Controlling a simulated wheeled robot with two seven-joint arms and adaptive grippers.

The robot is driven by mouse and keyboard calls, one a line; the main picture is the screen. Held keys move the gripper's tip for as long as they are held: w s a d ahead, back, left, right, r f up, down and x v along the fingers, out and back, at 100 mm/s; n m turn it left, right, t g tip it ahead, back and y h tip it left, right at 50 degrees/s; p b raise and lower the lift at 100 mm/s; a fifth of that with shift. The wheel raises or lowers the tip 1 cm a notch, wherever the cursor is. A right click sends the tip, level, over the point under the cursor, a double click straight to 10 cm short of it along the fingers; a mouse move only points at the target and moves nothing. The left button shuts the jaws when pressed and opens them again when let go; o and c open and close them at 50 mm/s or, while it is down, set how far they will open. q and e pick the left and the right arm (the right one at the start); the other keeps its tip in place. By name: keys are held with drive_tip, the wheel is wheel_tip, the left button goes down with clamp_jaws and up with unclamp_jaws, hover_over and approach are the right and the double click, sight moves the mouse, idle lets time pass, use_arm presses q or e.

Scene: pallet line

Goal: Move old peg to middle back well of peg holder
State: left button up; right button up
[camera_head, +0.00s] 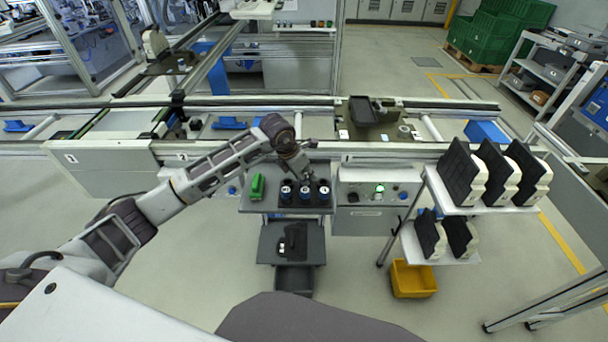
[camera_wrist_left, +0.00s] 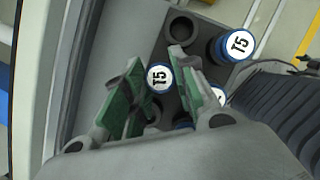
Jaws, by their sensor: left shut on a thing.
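The dark peg holder (camera_head: 305,207) stands on the small grey table and shows also in the wrist view (camera_wrist_left: 205,12). Blue pegs with white tops stand in its front row, among them a left one (camera_head: 286,191) and a right one (camera_head: 324,191). My left gripper (camera_head: 306,175) is over the holder's back part. In the wrist view its green-padded fingers are shut on a peg marked T5 (camera_wrist_left: 160,78). Another T5 peg (camera_wrist_left: 238,44) stands to the right, beside an empty well (camera_wrist_left: 181,29). The fingers hide part of the holder; whether the held peg is seated is unclear.
A green object (camera_head: 257,187) lies left of the holder. A control box (camera_head: 379,187) with a lit green button stands to the right. The conveyor line runs behind. A shelf with black-and-white units (camera_head: 462,178) and a yellow bin (camera_head: 413,279) are farther right.

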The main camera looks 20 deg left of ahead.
use_arm(q)
drive_tip(key=o, duration=1.1)
drive_tip(key=o, duration=0.4)
drive_tip(key=shift+r, duration=0.1)
drive_tip(key=shift+r+p, duration=0.6)
drive_tip(key=shift+r, duration=0.45)
drive_tip(key=shift+r+p, duration=1.05)
drive_tip(key=shift+r, duration=1.35)
